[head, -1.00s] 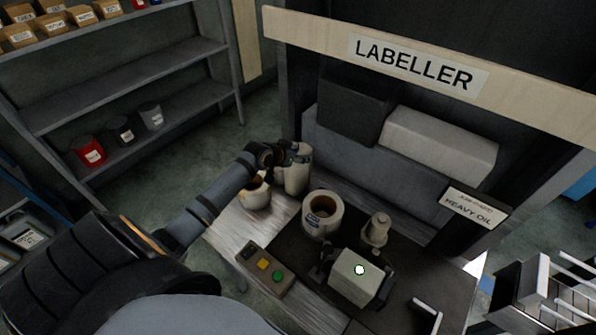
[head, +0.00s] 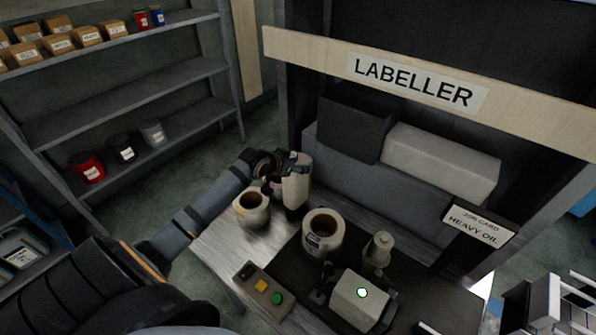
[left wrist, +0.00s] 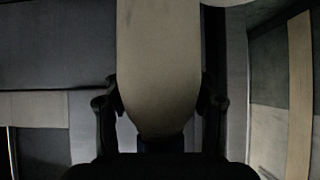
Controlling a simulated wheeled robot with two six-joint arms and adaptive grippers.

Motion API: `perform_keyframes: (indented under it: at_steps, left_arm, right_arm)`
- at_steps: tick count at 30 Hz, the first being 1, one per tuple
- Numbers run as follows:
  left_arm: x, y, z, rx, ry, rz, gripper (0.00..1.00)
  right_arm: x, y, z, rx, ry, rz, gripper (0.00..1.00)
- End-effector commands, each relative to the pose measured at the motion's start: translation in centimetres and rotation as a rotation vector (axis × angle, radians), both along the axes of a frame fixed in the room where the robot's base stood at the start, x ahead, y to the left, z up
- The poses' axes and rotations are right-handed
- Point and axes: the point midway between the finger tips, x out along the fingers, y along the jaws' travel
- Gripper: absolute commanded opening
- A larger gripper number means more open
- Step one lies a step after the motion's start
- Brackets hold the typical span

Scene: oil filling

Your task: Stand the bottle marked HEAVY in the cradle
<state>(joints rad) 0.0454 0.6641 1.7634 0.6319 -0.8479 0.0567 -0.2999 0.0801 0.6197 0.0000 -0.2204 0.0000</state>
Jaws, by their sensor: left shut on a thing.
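My left gripper (head: 280,180) is shut on a cream bottle (head: 298,188) near the back left of the labeller bench. The bottle is upright, and it fills the middle of the left wrist view (left wrist: 158,65) between the two fingers. No label shows on its visible side, so I cannot read a HEAVY mark. I cannot tell whether its base touches the bench. I cannot clearly make out the cradle; dark bracket-like parts (head: 322,291) stand beside the pale labeller unit (head: 359,301) with its lit green dot. My right gripper is not in view.
A small capped container (head: 378,249), a button box (head: 261,289) and a HEAVY OIL job card (head: 478,224) are also on the bench. Shelves (head: 125,105) stand at left.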

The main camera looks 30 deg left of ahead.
Motion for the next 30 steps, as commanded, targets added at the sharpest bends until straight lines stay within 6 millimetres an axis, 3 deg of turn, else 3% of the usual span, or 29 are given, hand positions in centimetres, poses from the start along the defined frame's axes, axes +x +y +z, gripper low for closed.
perform_keyframes:
  at_steps: [11,17,18,30]
  left_arm:
    - [-4.0,-1.3,5.3,0.009,-0.004,-0.009,0.0]
    - [-6.4,-2.1,6.4,0.007,0.0,-0.013,0.0]
    - [-6.9,-2.0,7.2,0.011,0.002,-0.007,0.0]
    - [-11.1,-3.4,9.1,-0.002,0.0,-0.005,0.0]
  right_arm:
    - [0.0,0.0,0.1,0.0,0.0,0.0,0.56]
    - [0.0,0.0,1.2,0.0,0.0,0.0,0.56]
    - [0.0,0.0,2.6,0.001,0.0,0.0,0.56]
    - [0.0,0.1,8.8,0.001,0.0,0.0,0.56]
